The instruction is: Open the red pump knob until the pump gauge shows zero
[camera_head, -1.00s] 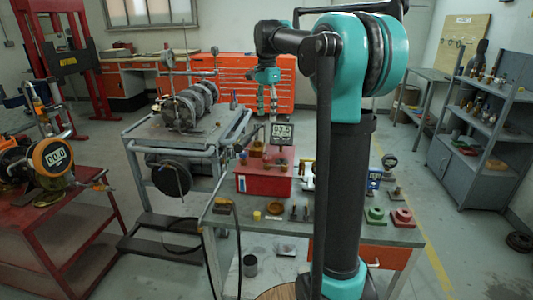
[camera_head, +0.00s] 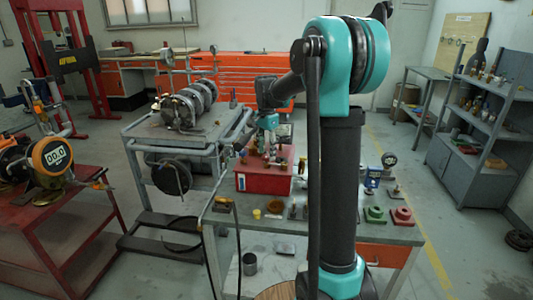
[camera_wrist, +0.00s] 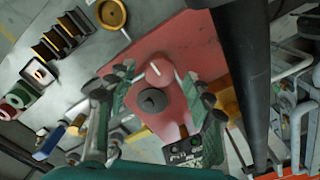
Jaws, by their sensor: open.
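A red knob (camera_wrist: 160,72) with a pale stripe is in the wrist view, above a red box (camera_wrist: 200,38). My gripper (camera_wrist: 163,88) is open, one fingertip on each side of the knob; I cannot tell if they touch it. A round dark grey part (camera_wrist: 152,101) is below the knob in the picture, also between the fingers. In the head view my gripper (camera_head: 268,146) is low over the red box (camera_head: 262,184) and hides the knob. A dark display (camera_wrist: 185,153) is by the right finger; its reading is unclear.
An orange round gauge (camera_head: 56,153) reading 00.0 stands on the red cart (camera_head: 60,225) at left. Fittings, including a yellow ring (camera_wrist: 112,13) and green and red blocks (camera_head: 401,215), lie on the workbench (camera_head: 240,222). A grey trolley (camera_head: 215,135) stands behind.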

